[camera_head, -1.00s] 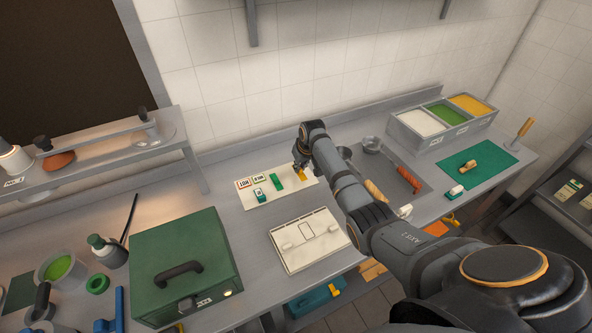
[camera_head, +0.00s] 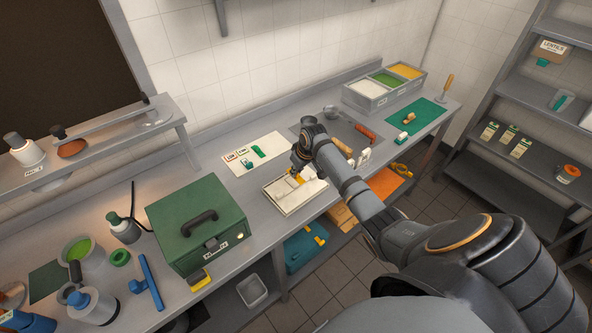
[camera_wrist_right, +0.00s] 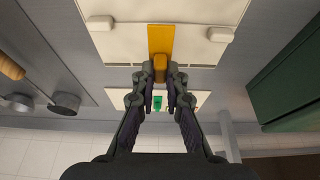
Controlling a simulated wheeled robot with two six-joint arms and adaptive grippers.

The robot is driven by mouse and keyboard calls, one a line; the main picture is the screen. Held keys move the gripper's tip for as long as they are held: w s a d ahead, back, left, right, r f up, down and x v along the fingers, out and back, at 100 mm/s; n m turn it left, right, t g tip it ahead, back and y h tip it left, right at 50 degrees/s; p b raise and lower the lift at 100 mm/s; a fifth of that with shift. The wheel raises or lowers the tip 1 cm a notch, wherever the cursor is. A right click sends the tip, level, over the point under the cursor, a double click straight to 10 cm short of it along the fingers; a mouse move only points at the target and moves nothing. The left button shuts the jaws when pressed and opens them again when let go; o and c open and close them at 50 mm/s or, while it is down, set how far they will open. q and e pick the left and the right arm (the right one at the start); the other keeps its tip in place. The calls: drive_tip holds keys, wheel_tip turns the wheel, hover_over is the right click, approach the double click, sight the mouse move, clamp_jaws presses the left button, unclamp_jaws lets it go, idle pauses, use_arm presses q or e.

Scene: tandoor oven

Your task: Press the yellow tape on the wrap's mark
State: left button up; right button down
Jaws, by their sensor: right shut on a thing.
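The wrap (camera_head: 275,188) is a pale, flat packet with two small tabs on the bench, right of the green box; it also shows at the top of the right wrist view (camera_wrist_right: 120,42). My right gripper (camera_head: 297,176) is over the wrap's far part. In the right wrist view my right gripper (camera_wrist_right: 160,80) is shut on the yellow tape (camera_wrist_right: 161,40), a flat strip with a thicker end between the fingertips. The strip overlaps the wrap between its tabs; I cannot tell whether it touches. The wrap's mark is hidden. My left gripper is not in view.
A white board (camera_head: 232,168) with labels and green pieces lies behind the wrap. The green box (camera_head: 190,222) with a black handle stands to the left. A grey tray (camera_head: 310,125) and a green mat (camera_head: 425,117) lie to the right.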

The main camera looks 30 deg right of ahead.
drive_tip(key=shift+s+a+f, duration=0.15)
drive_tip(key=shift+f, duration=0.35)
drive_tip(key=shift+f+b, duration=0.4)
drive_tip(key=shift+f, duration=0.5)
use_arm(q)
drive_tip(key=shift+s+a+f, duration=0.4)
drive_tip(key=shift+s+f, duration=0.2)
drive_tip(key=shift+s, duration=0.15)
use_arm(e)
drive_tip(key=shift+r, duration=0.1)
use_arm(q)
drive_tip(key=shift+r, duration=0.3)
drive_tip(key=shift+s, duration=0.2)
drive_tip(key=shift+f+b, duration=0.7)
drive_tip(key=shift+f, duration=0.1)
use_arm(e)
drive_tip(key=shift+f, duration=1.2)
